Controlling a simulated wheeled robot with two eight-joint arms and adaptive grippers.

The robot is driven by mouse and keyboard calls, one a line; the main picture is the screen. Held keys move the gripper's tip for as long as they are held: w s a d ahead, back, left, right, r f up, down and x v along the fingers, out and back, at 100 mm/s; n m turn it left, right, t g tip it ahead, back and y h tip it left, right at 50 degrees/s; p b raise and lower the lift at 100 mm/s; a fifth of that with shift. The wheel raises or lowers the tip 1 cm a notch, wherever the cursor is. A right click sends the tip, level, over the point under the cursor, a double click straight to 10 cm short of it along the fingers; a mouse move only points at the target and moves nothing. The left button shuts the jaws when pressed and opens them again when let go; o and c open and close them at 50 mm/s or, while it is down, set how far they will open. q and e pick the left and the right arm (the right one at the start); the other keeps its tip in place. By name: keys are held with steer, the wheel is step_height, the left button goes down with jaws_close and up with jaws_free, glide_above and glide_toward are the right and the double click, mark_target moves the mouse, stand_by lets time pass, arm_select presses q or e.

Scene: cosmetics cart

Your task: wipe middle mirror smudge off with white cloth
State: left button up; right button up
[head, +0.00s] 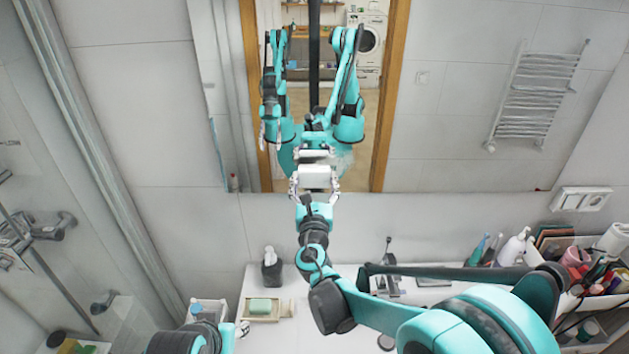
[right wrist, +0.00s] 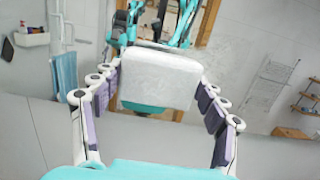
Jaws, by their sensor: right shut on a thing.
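The mirror (head: 460,120) fills the upper part of the head view. My right gripper (head: 315,185) is shut on the white cloth (head: 315,177), a flat pale pad, at the lower middle of the mirror. In the right wrist view the cloth (right wrist: 160,78) sits between the finger pads, facing the mirror. A faint whitish smudge (head: 344,161) shows just right of and above the cloth; the cloth may hide part of it. I cannot tell whether the cloth touches the glass. My left arm enters at the bottom left; its gripper is not directly visible.
The counter below holds a green soap in a dish (head: 261,308), a dark dispenser (head: 271,267) and a faucet (head: 388,282). Bottles and cosmetics crowd the right side near a white bottle (head: 512,248). A socket plate (head: 581,199) is below the mirror. My arms are reflected.

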steer(key=shift+w, duration=1.1)
steer(key=shift+d, duration=0.1)
